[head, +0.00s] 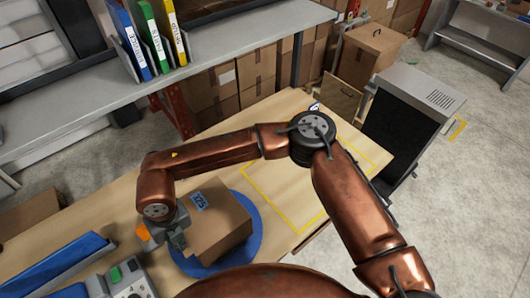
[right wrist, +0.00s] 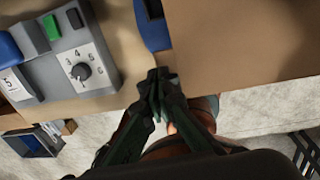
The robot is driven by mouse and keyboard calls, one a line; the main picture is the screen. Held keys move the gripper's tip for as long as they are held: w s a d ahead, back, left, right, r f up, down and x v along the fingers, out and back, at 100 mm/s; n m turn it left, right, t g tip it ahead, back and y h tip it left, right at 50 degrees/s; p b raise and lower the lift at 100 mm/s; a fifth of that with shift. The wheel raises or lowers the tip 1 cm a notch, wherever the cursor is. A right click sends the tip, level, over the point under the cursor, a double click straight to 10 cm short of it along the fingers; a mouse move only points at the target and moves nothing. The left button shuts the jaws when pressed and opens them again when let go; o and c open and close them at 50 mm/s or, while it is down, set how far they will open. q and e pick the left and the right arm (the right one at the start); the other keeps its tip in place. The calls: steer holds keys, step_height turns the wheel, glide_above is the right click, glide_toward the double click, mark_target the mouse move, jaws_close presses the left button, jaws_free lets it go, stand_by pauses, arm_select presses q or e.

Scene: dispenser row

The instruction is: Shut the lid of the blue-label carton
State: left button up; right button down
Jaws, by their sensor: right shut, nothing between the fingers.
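The brown carton (head: 222,222) with a blue label (head: 199,201) stands on a round blue disc (head: 250,243) on the wooden table. The label faces up toward the head camera; how far the lid is open I cannot tell. My right gripper (head: 176,238) is at the carton's left side, low and close to it. In the right wrist view the right gripper (right wrist: 158,82) is shut and empty, with a brown cardboard surface (right wrist: 245,40) just beyond and to the right. Whether it touches the carton is unclear. My left gripper is not in view.
A grey control box with a dial and buttons (right wrist: 80,55) stands left of the gripper. A blue tray (head: 55,262) lies at the left. Binders (head: 150,40) stand on a shelf behind. A yellow outlined area (head: 285,185) on the table right of the carton looks empty.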

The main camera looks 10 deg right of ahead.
steer(key=shift+f, duration=0.55)
steer(key=shift+s, duration=0.1)
steer(key=shift+r, duration=1.05)
step_height(320, 180, up, 4)
steer(key=shift+a+r+p, duration=0.1)
steer(key=shift+r+p, duration=0.1)
steer(key=shift+p, duration=0.8)
step_height(320, 180, up, 9)
steer(key=shift+b, duration=0.45)
